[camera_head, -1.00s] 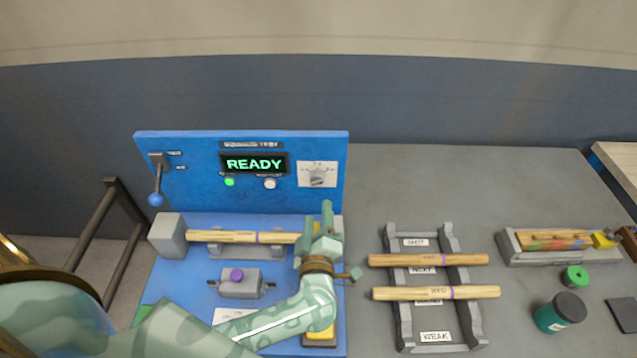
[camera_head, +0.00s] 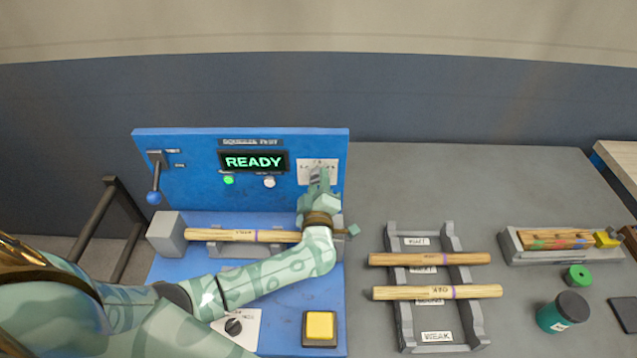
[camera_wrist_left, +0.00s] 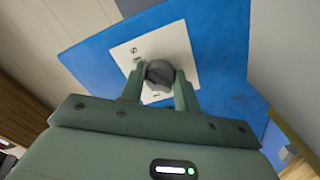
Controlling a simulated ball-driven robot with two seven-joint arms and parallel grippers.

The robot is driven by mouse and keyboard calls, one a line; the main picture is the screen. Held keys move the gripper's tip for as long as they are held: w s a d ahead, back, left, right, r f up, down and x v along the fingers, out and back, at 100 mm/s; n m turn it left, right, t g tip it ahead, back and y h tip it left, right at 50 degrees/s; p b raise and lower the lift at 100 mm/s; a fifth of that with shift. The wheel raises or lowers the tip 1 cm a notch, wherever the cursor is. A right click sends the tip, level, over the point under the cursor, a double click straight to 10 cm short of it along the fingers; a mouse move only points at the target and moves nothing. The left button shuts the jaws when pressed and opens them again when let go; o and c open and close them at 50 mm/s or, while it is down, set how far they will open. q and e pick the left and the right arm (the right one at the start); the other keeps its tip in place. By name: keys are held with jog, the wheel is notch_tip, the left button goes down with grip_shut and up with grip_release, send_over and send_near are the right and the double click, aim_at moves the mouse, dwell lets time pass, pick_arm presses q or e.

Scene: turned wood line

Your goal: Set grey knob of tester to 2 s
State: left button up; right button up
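The blue tester (camera_head: 205,185) stands at the left, its screen (camera_head: 253,161) reading READY. The grey knob (camera_wrist_left: 160,74) sits on a white dial plate (camera_wrist_left: 183,48) on the tester's upright panel. My left gripper (camera_head: 318,184) is at this plate, covering much of it in the head view. In the left wrist view its two fingers (camera_wrist_left: 160,88) are apart, one on each side of the knob. I cannot make out contact with the knob. The dial's marks are too small to read, so the setting is unclear. My right gripper is not in view.
A turned wood piece (camera_head: 225,235) lies across the tester, behind my left wrist. A lever with a blue ball (camera_head: 154,197) is at the panel's left. A yellow button (camera_head: 320,326) and a lower black knob (camera_head: 233,326) are in front. A rack (camera_head: 404,318) with two wood pieces stands right.

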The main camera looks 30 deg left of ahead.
pick_arm(q)
jog(key=shift+n, duration=0.3)
jog(key=n+b, duration=0.2)
jog(key=n, duration=0.9)
dwell(0.4)
dwell(0.5)
jog(key=o, duration=1)
jog(key=shift+r, duration=0.1)
jog(key=v, duration=1.6)
jog(key=shift+s+d, duration=0.15)
jog(key=shift+s, duration=0.05)
